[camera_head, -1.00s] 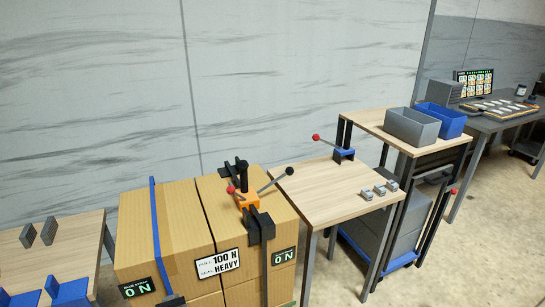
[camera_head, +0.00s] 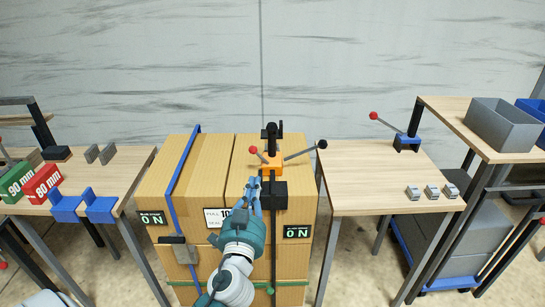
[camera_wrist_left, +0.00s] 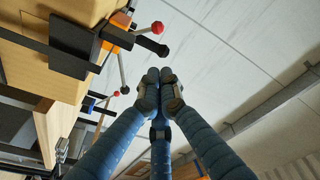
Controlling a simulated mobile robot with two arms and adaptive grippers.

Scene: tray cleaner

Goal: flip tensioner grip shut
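The orange tensioner (camera_head: 270,161) sits on top of the cardboard boxes, over the dark strap at the right box. A short lever with a red ball (camera_head: 253,150) points left and a longer lever with a black ball (camera_head: 322,144) points right. A black upright part stands behind it. My left gripper (camera_head: 252,182) is just in front of and below it, fingers pointing at it, apart from the levers. In the left wrist view its blue fingertips (camera_wrist_left: 160,76) are together and empty, and the tensioner (camera_wrist_left: 118,31) is at upper left. My right gripper is not in view.
A side table (camera_head: 350,190) right of the boxes holds a blue tool (camera_head: 406,142) with a red-ball lever and several grey metal clips (camera_head: 431,191). A shelf with a grey bin (camera_head: 500,130) stands beyond. A left table (camera_head: 125,170) holds blue holders and green and red blocks.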

